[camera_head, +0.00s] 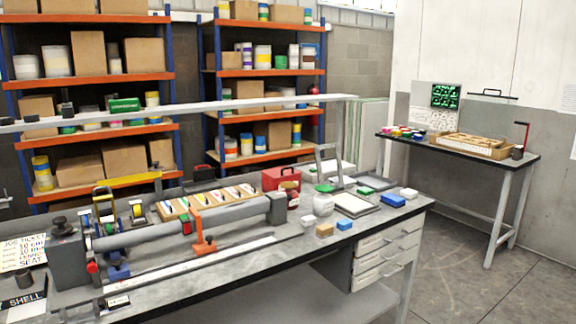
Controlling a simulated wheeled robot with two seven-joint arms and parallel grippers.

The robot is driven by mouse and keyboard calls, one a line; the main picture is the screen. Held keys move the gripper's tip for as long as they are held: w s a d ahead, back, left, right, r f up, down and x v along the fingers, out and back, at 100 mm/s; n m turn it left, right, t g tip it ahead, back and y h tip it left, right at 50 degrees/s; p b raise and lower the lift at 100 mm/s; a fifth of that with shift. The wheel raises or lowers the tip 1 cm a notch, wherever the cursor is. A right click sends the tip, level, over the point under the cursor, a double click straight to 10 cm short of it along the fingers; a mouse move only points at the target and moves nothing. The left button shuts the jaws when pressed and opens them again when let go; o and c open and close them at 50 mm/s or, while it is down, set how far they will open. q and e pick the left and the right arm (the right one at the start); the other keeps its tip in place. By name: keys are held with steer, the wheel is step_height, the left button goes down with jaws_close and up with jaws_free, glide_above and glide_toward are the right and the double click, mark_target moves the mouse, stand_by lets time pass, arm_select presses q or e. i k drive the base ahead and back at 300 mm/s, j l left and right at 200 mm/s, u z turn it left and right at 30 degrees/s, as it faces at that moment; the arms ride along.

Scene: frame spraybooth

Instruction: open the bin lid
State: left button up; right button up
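I cannot make out a bin or a bin lid for certain in the head view. Neither of my grippers is in view, and no part of my arms shows clearly. A red box with a handle (281,181) stands at the back of the long workbench (262,262). In front of it, to its right, stands a whitish jar with a green top (323,203).
The bench carries a long grey lathe-like machine (160,233), a tray of coloured tools (208,200) and small blocks. Drawers (385,257) sit under its right end. Orange shelves (95,77) stand behind. A second table (458,147) stands right; the floor between is clear.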

mark_target(281, 168)
steer(key=i+l, duration=0.35)
steer(key=l, duration=0.2)
steer(key=i+l, duration=0.35)
steer(key=l, duration=0.15)
steer(key=i+l, duration=0.35)
steer(key=l, duration=0.2)
steer(key=i+l, duration=0.35)
steer(key=l, duration=0.15)
